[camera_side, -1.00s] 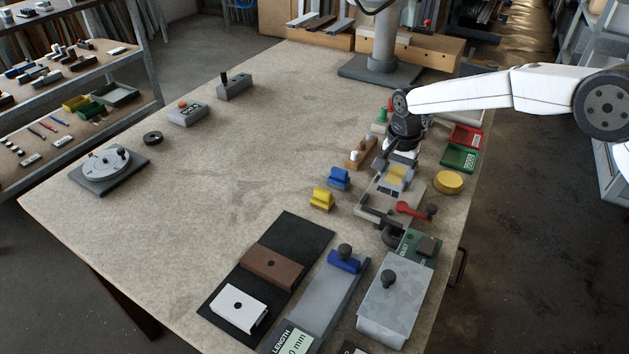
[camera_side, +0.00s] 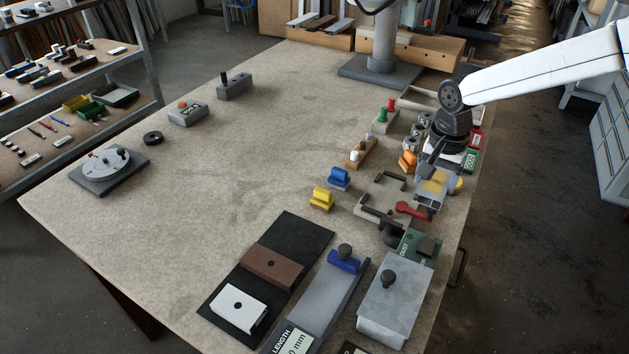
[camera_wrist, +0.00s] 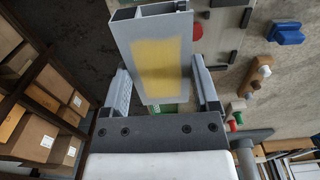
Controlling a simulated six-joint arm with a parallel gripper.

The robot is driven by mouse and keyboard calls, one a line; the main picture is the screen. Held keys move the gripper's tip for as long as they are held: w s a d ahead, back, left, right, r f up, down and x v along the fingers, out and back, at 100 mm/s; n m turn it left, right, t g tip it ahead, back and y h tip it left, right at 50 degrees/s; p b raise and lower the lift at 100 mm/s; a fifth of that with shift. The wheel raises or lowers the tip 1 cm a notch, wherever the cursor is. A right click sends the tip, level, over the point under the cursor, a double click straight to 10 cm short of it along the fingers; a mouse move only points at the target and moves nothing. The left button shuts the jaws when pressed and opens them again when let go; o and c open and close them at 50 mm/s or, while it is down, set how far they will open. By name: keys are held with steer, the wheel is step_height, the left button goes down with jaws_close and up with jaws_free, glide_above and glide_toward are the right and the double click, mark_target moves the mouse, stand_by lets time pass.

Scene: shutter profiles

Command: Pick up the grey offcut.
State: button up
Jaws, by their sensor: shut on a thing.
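The grey offcut (camera_side: 430,201) is a short hollow grey profile with a yellow patch on its face. In the wrist view the grey offcut (camera_wrist: 120,30) stands between the two fingers, its hollow end at the top of the picture. My gripper (camera_side: 434,184) is shut on it. The wrist view shows a finger of my gripper (camera_wrist: 160,80) on each side of it. In the side view the offcut is to the right of the pale clamp fixture (camera_side: 375,190), which is bare in its middle; how high it is held is hard to tell.
Near the gripper are a red-handled clamp (camera_side: 412,209), a partly hidden yellow disc (camera_side: 460,185), a red bin (camera_side: 477,139) and a green bin (camera_side: 472,161). Blue (camera_side: 339,178) and yellow (camera_side: 322,198) blocks stand left of the fixture.

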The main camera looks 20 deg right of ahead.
steer(key=shift+s+d+r, duration=0.1)
steer(key=shift+s+r, duration=0.1)
steer(key=shift+s, duration=0.2)
stand_by(0.4)
steer(key=s+a, duration=1.7)
steer(key=s, duration=0.3)
steer(key=shift+f, duration=0.1)
